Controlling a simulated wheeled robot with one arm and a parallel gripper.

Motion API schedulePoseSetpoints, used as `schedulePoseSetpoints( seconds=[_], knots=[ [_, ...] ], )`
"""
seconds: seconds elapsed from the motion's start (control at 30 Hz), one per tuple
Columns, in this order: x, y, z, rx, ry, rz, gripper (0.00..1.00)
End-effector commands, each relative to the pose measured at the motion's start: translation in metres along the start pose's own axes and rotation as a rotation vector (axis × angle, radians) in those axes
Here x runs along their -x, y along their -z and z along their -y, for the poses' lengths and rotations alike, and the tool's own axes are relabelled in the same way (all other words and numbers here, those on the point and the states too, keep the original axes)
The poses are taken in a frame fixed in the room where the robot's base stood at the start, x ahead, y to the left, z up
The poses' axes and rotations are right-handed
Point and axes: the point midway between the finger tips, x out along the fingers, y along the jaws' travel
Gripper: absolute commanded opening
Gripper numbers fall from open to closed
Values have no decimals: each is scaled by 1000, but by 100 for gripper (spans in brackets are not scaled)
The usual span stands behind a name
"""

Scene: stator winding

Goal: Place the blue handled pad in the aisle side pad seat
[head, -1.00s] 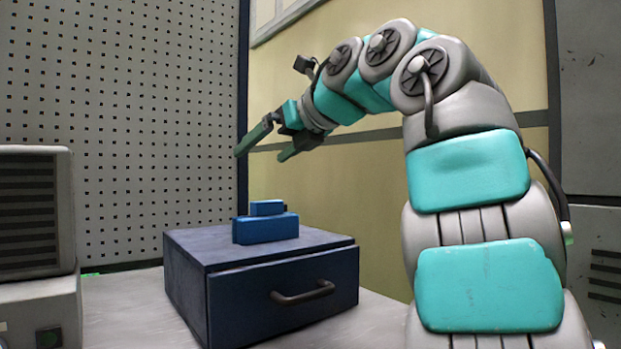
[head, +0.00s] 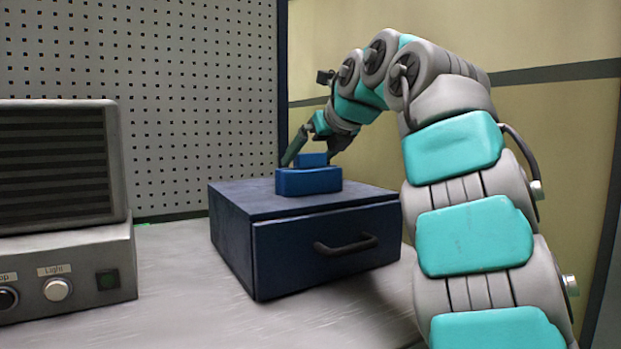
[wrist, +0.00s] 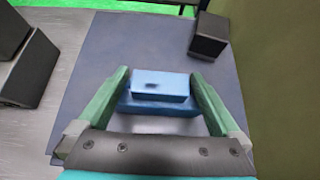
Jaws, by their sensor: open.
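The blue handled pad (head: 308,181) sits on top of the dark blue drawer box (head: 235,200). Its smaller raised handle block (head: 312,160) is on top, and the pad also shows in the wrist view (wrist: 160,90). My gripper (head: 312,155) is open and lowered over the pad. In the wrist view, its two green fingers (wrist: 160,88) stand on either side of the handle, with a gap on each side. Whether the fingertips reach below the handle's top cannot be told. No pad seat can be made out in these frames.
A grey machine with a dark louvred face (head: 55,165) and Light button stands at the left of the grey tabletop (head: 180,270). A perforated panel (head: 190,90) rises behind. In the wrist view, a dark block (wrist: 209,36) is near the box's far right corner.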

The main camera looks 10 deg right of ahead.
Motion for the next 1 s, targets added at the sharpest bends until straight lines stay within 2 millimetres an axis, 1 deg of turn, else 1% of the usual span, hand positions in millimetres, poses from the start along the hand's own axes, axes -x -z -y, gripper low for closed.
schedulePoseSetpoints(
  seconds=[0.17, 1.0],
  knots=[
    [0, 0, 0, 0, 1, 1, 100],
    [0, 0, 0, -1, 0, 1, 6]
  ],
)
